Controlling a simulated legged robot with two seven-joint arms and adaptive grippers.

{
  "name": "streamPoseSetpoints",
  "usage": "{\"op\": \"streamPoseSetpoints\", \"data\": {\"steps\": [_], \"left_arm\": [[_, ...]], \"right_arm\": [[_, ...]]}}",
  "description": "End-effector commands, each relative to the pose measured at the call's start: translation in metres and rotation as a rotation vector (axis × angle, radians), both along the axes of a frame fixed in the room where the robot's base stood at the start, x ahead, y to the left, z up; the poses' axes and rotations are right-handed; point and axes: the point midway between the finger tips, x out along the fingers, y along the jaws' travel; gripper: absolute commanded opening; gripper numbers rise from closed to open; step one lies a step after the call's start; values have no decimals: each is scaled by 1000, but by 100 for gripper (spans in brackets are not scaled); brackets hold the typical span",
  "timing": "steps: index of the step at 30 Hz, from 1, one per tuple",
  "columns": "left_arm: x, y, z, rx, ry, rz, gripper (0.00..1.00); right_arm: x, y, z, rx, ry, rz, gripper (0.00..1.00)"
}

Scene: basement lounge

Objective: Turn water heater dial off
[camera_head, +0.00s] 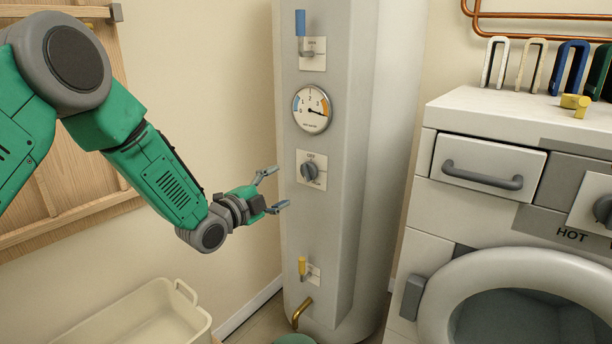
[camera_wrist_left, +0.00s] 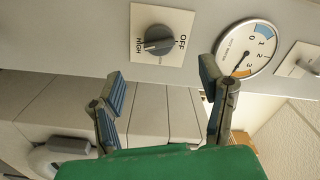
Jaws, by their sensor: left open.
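The water heater (camera_head: 378,130) is a tall pale grey cylinder with a flat front panel. Its dial (camera_head: 309,171) is a dark grey knob on a white plate, below the round gauge. The dial also shows in the left wrist view (camera_wrist_left: 158,40), on a plate marked OFF and HIGH; the pointer looks nearer the HIGH side. My left gripper (camera_head: 275,189) is open and empty, left of the dial and apart from it. Its two fingers (camera_wrist_left: 165,105) are spread in the left wrist view, with the dial beyond them. My right gripper is not in view.
The gauge (camera_head: 312,110), a blue-handled valve (camera_head: 300,24) and a yellow-handled valve (camera_head: 302,266) sit on the heater. A white washing machine (camera_head: 486,130) stands to the right. A cream basin (camera_head: 150,318) is at lower left. Free space lies left of the heater.

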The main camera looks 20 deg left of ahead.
Motion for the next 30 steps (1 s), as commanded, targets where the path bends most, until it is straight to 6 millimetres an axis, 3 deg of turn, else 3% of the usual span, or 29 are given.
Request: {"op": "streamPoseSetpoints", "data": {"steps": [6,12,18,28,30], "left_arm": [[47,-18,-3,-1,0,-1,63],[79,-30,-2,-1,0,-1,63],[94,-34,-2,-2,3,0,63],[97,-36,-1,-2,3,0,63],[97,-36,-1,-2,3,0,39]], "right_arm": [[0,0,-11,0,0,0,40],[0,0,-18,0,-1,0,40],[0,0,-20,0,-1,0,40],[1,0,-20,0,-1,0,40],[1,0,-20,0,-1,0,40]]}}
